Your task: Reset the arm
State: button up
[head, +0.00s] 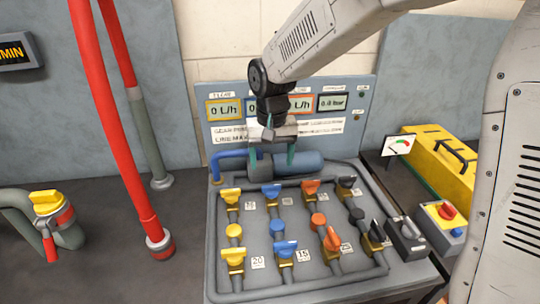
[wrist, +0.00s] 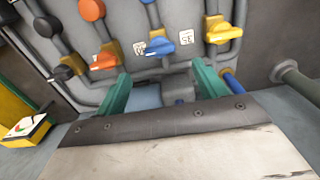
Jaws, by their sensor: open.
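My gripper (head: 272,160) hangs from my arm over the back of the grey valve panel, in front of its display board.
The panel (head: 300,225) carries several yellow, blue, orange and black valve handles. A yellow toolbox (head: 440,160) and a red-knobbed switch box (head: 445,215) stand at right. Red pipes (head: 100,110) rise at left. A gauge card (head: 398,145) stands near the toolbox.

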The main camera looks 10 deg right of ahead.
jog(key=shift+s+d+f, duration=0.1)
jog(key=shift+s, duration=0.2)
jog(key=s+d+r, duration=0.3)
jog(key=s+d, duration=0.2)
jog(key=s, duration=0.4)
jog(key=s+d+r+t, duration=0.1)
jog(key=s+d+r, duration=0.2)
jog(key=s+d, duration=0.3)
jog(key=s+d+r, duration=0.4)
jog(key=s+d, duration=0.2)
jog(key=s, duration=0.6)
jog(key=shift+s, duration=0.1)
